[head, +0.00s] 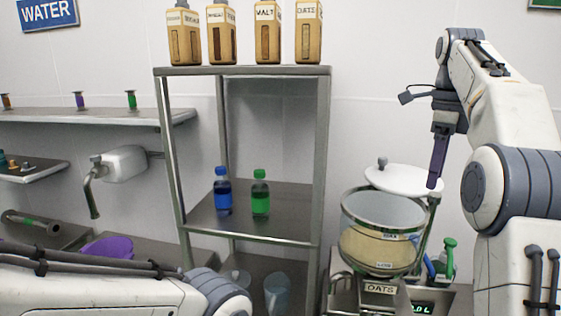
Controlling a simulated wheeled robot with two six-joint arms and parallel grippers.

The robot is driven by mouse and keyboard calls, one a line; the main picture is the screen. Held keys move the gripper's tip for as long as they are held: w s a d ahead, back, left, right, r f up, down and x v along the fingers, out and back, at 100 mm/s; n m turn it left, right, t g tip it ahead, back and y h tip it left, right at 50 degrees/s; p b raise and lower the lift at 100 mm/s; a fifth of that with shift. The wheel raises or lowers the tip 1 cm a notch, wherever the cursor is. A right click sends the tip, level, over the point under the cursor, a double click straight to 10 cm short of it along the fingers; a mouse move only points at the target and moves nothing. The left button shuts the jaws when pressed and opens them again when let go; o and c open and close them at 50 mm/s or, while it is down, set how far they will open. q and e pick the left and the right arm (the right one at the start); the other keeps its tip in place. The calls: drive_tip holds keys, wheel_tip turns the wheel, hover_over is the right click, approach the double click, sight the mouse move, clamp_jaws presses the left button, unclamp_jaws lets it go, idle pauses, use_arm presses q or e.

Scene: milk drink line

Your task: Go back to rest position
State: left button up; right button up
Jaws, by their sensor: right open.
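My right arm rises on the right side of the head view and bends at the top. My right gripper (435,182) hangs from it with its dark fingers pointing down, open, with nothing visible between the fingers. It appears beside the right edge of the raised white lid of the oats container (378,255); I cannot tell whether they touch. My left arm lies across the lower left, and its gripper is out of the picture.
A metal shelf rack (250,243) holds a blue bottle (222,195) and a green bottle (260,198), with several labelled tan containers on top. A green-handled item (448,250) stands right of the oats container.

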drive_tip(key=s+a+f+n+b, duration=0.4)
drive_tip(key=a+f+n+b, duration=0.2)
drive_tip(key=a+f+n, duration=0.4)
drive_tip(key=s+a+f+n+b, duration=0.45)
drive_tip(key=a+f+n, duration=0.35)
drive_tip(key=a+f, duration=0.4)
use_arm(q)
wheel_tip(320, 180, down, 19)
drive_tip(key=b, duration=0.8)
drive_tip(key=shift+w+f, duration=0.2)
drive_tip(key=shift+w, duration=0.1)
use_arm(e)
drive_tip(key=s+a+f+n, duration=0.2)
drive_tip(key=s+f+n, duration=0.5)
drive_tip(key=s+f, duration=0.2)
drive_tip(key=s+a+f+n+y, duration=0.1)
drive_tip(key=s+a+f+n, duration=0.1)
drive_tip(key=s+f+n, duration=0.6)
wheel_tip(320, 180, down, 5)
drive_tip(key=shift+s+f, duration=0.2)
drive_tip(key=shift+s, duration=1.05)
